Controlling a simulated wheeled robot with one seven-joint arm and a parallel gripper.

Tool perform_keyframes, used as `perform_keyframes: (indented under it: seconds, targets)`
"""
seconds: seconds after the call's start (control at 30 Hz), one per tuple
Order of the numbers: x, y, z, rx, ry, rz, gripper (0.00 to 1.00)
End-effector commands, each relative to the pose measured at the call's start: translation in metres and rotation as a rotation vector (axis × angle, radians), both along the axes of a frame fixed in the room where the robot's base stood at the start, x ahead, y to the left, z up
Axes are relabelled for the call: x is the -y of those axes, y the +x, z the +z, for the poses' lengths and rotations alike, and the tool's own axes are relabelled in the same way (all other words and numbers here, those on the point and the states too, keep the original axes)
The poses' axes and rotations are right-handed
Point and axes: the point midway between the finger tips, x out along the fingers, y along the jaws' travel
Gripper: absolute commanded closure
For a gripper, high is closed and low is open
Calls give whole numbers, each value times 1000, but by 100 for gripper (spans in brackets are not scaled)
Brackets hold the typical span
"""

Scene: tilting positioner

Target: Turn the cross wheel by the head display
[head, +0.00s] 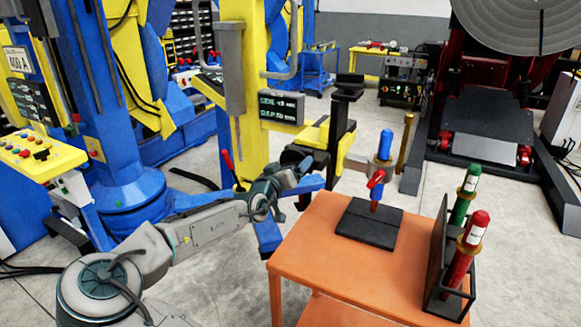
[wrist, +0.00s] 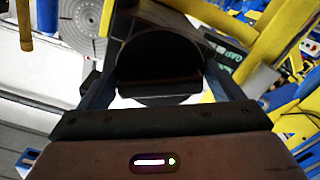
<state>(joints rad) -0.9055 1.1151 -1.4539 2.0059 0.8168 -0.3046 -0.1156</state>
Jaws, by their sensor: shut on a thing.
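The head display (head: 282,108) is a dark panel with green text on the yellow column, and part of it also shows in the wrist view (wrist: 228,62). Just below it in the head view is a dark round part, the cross wheel (head: 292,156), mostly hidden by my gripper (head: 304,172). In the wrist view the wheel (wrist: 158,60) is a black disc between my two fingers, and my gripper (wrist: 160,84) is shut on it. The wheel's cross arms cannot be made out.
An orange table (head: 325,255) stands right of my gripper, with a black block (head: 368,224), a blue-and-red torch (head: 381,165) and a rack (head: 447,302) of green and red cylinders. A yellow bracket (head: 325,133) is close above my gripper. Blue machinery (head: 115,150) stands left.

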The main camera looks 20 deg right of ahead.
Motion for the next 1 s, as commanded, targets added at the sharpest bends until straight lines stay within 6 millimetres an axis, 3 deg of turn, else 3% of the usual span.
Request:
perform_keyframes:
  seconds: [1.0]
  targets:
    - [0, 0, -1, -739, -576, -2, 36]
